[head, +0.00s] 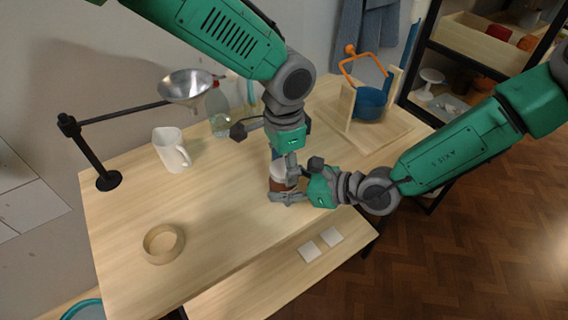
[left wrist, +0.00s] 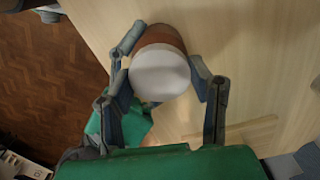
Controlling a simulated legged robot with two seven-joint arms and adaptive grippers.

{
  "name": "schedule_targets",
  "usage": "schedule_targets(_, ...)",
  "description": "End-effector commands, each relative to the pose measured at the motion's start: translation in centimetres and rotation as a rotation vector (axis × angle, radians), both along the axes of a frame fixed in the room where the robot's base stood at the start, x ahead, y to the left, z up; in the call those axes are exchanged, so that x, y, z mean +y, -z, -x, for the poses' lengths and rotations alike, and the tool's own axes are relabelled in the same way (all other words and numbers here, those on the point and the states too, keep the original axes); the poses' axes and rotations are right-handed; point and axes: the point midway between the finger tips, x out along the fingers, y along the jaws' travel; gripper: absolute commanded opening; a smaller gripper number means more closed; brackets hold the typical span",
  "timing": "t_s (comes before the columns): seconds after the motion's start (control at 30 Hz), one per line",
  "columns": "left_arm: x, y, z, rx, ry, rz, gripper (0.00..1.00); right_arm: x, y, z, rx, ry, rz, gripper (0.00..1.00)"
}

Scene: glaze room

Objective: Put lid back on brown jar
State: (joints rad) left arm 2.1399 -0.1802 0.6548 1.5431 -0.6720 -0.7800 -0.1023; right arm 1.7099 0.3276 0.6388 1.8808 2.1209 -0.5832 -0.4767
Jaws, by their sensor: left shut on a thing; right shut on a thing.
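The brown jar (head: 277,186) stands near the table's front edge, mostly hidden by my grippers. It also shows in the left wrist view (left wrist: 162,36) behind the round white lid (left wrist: 160,72). My left gripper (head: 286,170) comes down from above and is shut on the lid, one finger on each side. The lid is over the jar's top; whether it touches the rim I cannot tell. My right gripper (head: 282,196) comes in from the right, low down, and is shut on the jar's side.
A white pitcher (head: 171,150), a clear bottle (head: 218,118) and a metal funnel (head: 187,86) on a black stand are at the back left. A wooden stand with a blue pot (head: 371,103) is back right.

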Motion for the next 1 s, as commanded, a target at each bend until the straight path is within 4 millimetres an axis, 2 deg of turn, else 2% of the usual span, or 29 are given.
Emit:
schedule_targets(0.6,-0.27,-0.11,-0.33,-0.010,1.468,0.005,0.12,0.43,-0.10,0.61,0.000,-0.016,-0.002,0.00)
schedule_targets(0.73,-0.30,-0.10,-0.30,-0.010,1.699,0.004,0.12,0.45,-0.09,0.63,0.000,-0.017,-0.002,0.00)
schedule_targets(0.87,-0.33,-0.12,-0.32,-0.011,1.696,0.002,0.12,0.48,-0.10,0.65,0.000,-0.018,-0.002,0.00)
schedule_targets(0.9,-0.34,-0.13,-0.32,-0.011,1.696,0.002,0.51,0.48,-0.10,0.66,0.000,-0.018,-0.002,0.00)
schedule_targets(0.97,-0.33,-0.12,-0.29,-0.010,1.696,0.003,0.68,0.48,-0.10,0.63,-0.001,-0.017,-0.003,0.00)
schedule_targets(1.0,-0.30,-0.11,-0.25,-0.009,1.695,0.003,0.68,0.43,-0.10,0.58,-0.001,-0.016,-0.003,0.00)
